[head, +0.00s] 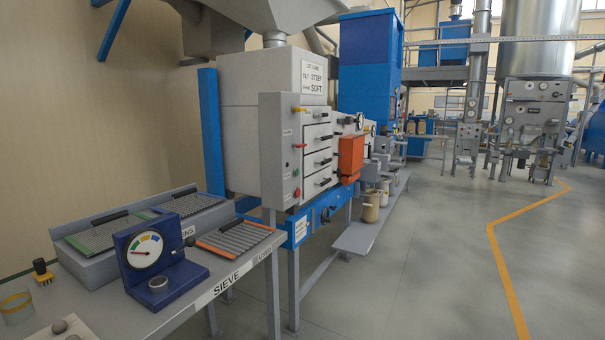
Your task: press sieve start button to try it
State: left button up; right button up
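The sieve machine, a grey cabinet (243,140) with a blue frame, stands in the middle left of the head view. Its light grey side panel (274,150) carries a small green button (297,173) and a red button (296,192) below it. Any lettering by the buttons is too small to read. To their right is a stack of drawers (318,146) with black handles. A yellow handle (298,109) sits at the panel's top. Neither of my grippers is in view.
A grey bench (235,268) marked SIEVE runs along the lower left. On it stand a blue dial gauge (150,260), an orange-edged mesh screen (236,237) and a screen rack (75,265). An orange box (350,158) juts out right of the drawers. The floor (410,280) at right is clear.

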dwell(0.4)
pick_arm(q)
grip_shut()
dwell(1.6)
